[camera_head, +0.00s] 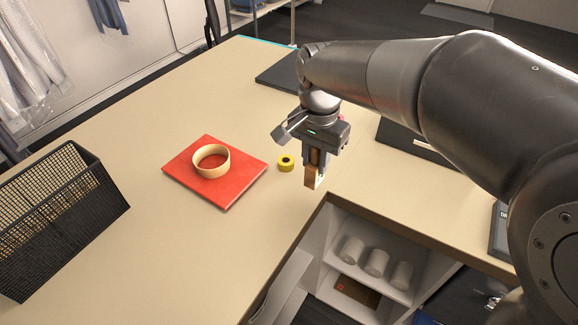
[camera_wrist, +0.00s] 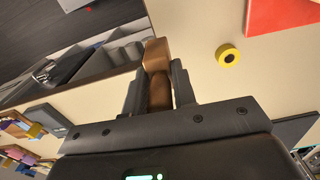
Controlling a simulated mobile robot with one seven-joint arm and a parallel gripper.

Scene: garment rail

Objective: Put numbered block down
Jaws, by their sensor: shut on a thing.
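My gripper (camera_head: 317,172) is shut on a brown wooden block (camera_head: 311,181) and points down near the table's inner corner. In the wrist view the block (camera_wrist: 156,56) sits between the two fingers (camera_wrist: 158,88), sticking out past their tips. No number shows on it in either view. I cannot tell for sure whether the block touches the table (camera_head: 150,245) or hangs just above it.
A yellow tape roll (camera_head: 286,162) lies just left of my gripper. A red square board (camera_head: 232,190) holds a round wooden ring (camera_head: 196,162). A black wire basket (camera_head: 62,225) stands at the left. Shelves with several white rolls (camera_head: 376,262) are below the table's edge.

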